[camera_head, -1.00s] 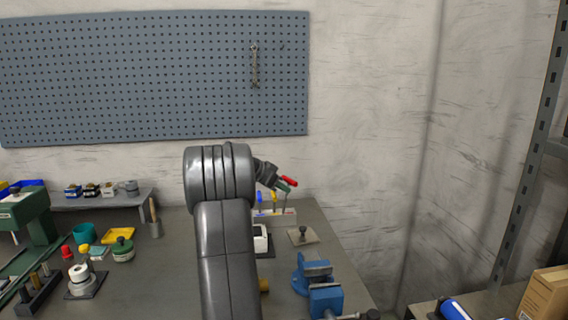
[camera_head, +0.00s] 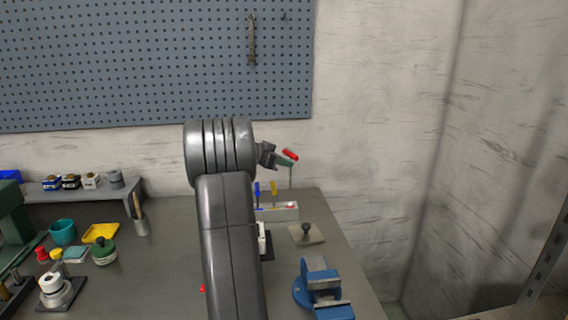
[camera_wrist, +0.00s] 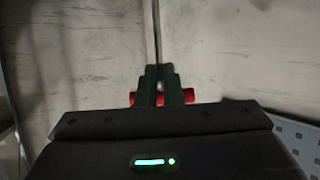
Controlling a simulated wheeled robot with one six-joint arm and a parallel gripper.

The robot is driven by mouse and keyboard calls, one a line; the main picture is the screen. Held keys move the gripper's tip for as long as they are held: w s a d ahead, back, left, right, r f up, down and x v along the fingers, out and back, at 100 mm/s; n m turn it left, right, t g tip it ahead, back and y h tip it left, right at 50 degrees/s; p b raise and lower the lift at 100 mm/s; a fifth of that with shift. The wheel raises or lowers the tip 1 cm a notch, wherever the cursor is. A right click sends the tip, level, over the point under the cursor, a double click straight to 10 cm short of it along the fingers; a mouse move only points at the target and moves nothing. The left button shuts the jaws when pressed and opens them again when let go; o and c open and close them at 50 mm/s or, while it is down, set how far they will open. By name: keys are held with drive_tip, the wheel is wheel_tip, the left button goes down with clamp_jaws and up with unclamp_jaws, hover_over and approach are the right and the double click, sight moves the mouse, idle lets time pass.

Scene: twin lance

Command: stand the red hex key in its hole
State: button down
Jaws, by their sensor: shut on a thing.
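The red hex key's red handle (camera_head: 290,154) is held in my gripper (camera_head: 284,161), whose green fingers are shut on it. Its thin grey shaft (camera_head: 290,178) hangs down, nearly upright, above the right part of a pale rack (camera_head: 266,214). A red mark (camera_head: 291,205) shows on the rack near its right end. The hole itself is too small to make out. In the wrist view, my gripper (camera_wrist: 161,85) closes across the red handle (camera_wrist: 188,97), with the shaft (camera_wrist: 156,35) running away from it.
A blue-handled tool (camera_head: 257,190) and a yellow-handled tool (camera_head: 273,187) stand in the rack, left of the red key. A flat plate with a dark knob (camera_head: 306,235) lies to the right. A blue vise (camera_head: 318,285) stands nearer. My arm hides the bench middle.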

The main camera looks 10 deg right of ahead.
drive_tip(key=shift+f+b, duration=0.2)
drive_tip(key=shift+b, duration=0.7)
wheel_tip(320, 180, down, 6)
drive_tip(key=b, duration=0.6)
drive_tip(key=shift+r, duration=0.25)
drive_tip(key=shift+b, duration=1.55)
idle(0.6)
drive_tip(key=shift+f+b, duration=1.5)
drive_tip(key=shift+b, duration=0.15)
drive_tip(key=shift+r, duration=0.15)
drive_tip(key=shift+r+p, duration=0.5)
drive_tip(key=shift+r, duration=0.45)
drive_tip(key=shift+b, duration=0.75)
idle(0.3)
